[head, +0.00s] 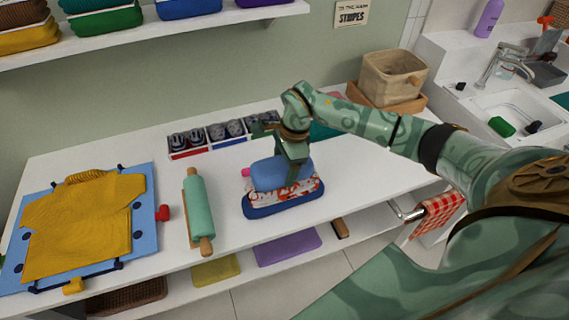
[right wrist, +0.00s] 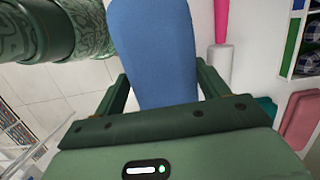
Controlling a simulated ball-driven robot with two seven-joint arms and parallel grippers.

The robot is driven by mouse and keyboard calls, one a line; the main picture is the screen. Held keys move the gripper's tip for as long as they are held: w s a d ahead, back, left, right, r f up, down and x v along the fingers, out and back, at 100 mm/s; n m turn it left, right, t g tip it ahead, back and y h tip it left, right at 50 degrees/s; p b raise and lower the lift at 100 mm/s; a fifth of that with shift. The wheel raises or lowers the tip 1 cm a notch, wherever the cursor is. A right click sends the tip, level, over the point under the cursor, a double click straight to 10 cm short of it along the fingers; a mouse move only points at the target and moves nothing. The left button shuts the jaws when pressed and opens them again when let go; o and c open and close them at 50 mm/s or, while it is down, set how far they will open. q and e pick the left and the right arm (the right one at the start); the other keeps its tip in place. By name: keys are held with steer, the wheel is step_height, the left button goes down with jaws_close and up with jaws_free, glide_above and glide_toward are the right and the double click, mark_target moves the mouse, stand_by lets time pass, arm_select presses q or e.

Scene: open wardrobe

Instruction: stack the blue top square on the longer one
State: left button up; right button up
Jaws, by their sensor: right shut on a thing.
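A light blue folded square (head: 268,175) is held in my right gripper (head: 292,170), which comes down on it from above. It also fills the middle of the right wrist view (right wrist: 153,50), between the two fingers. Directly under it in the head view is a folded red-and-white patterned cloth (head: 312,190). That lies on a longer, dark blue folded piece (head: 290,206) on the white table. Whether the blue square touches the patterned cloth or hangs just above it I cannot tell. My left gripper is out of view.
A green rolling pin (head: 196,210) lies left of the pile. A yellow garment (head: 85,225) lies on a blue folding board (head: 150,180) further left. A divided box of dark rolled items (head: 185,152) stands behind. The table right of the pile is clear.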

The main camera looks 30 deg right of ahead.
steer(key=shift+f, duration=0.3)
steer(key=o, duration=0.8)
steer(key=shift+o, duration=0.2)
steer(key=shift+c, duration=0.5)
steer(key=p+v, duration=0.2)
steer(key=v, duration=0.1)
steer(key=a+p+v, duration=0.1)
steer(key=p+v, duration=0.1)
steer(key=v, duration=0.1)
steer(key=p+v, duration=0.2)
steer(key=v, duration=0.1)
steer(key=shift+w+a+r+p, duration=0.15)
steer(key=shift+w+a+p, duration=0.05)
steer(key=shift+a+p, duration=0.25)
